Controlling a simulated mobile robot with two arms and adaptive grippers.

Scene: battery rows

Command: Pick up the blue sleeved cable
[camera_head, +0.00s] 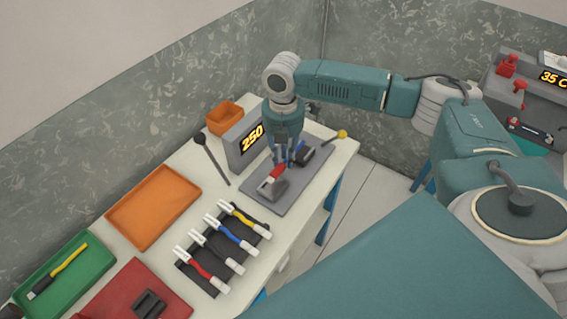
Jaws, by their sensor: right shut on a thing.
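The blue sleeved cable (237,240) lies in the dark rack (185,265) on the white table, between a dark sleeved cable (222,255) and a yellow sleeved cable (241,217). Its white connector end points up and left. A red sleeved cable (204,269) lies at the rack's lower left. My right gripper (286,162) is away from the rack, low over the grey plate (257,198). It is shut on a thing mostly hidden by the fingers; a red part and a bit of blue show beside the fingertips. My left gripper is not in view.
A display reading 250 (252,138) stands behind the plate. An orange tray (152,207), a green tray (85,277) with a yellow cable, and a red tray (120,288) with a black piece lie left. A black-knobbed lever (200,141) rises near the display.

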